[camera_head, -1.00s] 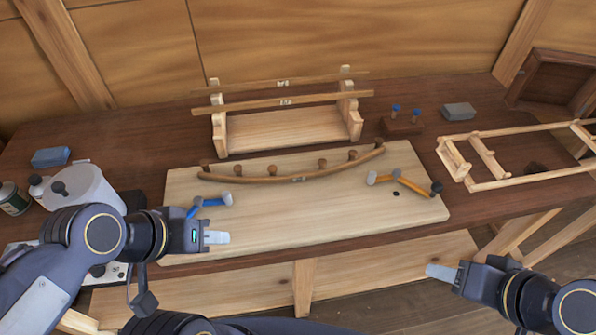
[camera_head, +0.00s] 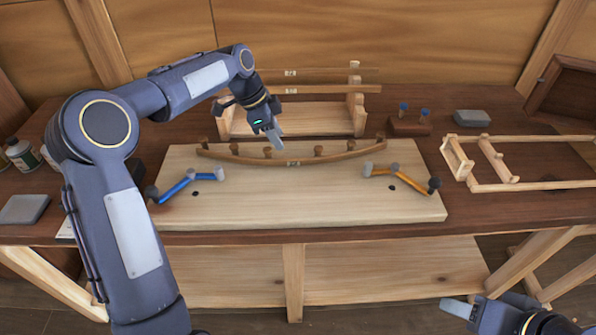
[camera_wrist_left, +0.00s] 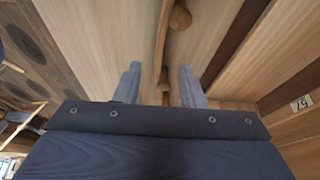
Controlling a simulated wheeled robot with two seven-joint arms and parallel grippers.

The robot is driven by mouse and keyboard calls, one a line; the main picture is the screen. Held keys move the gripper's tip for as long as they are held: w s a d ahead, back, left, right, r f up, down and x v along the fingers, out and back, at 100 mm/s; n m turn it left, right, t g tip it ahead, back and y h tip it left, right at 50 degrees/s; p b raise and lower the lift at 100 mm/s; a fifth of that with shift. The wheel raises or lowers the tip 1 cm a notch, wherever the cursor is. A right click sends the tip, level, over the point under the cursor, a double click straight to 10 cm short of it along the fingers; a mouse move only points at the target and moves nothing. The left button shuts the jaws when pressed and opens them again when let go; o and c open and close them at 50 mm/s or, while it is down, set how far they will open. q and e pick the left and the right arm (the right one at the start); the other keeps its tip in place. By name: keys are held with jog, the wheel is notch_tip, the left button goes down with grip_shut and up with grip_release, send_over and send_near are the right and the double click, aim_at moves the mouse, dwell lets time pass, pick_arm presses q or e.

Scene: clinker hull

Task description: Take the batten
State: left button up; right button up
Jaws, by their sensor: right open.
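A long curved wooden batten (camera_head: 340,157) lies bent along several round-headed pegs on a pale board (camera_head: 300,205), with a small light label near its middle. Straight battens (camera_head: 335,89) rest on a wooden rack behind, partly hidden by my left arm. My right gripper (camera_head: 460,309) is low at the right, away from the board, open.
A blue-handled tool (camera_head: 175,188) and an orange-handled tool (camera_head: 405,180) lie on the board. The rack (camera_head: 357,115) stands close behind. A wooden frame (camera_head: 530,185), a grey block (camera_head: 472,118) and a blue-topped peg holder (camera_head: 408,126) are at the right.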

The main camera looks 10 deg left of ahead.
aim_at(293, 159)
pick_arm(q)
jog(key=shift+x, duration=0.9)
jog(key=x, duration=0.3)
jog(key=p+x, duration=0.1)
jog(key=x, duration=0.2)
jog(key=shift+d+f, duration=0.2)
jog(key=shift+d, duration=0.15)
jog(key=shift+w, duration=0.1)
grip_shut()
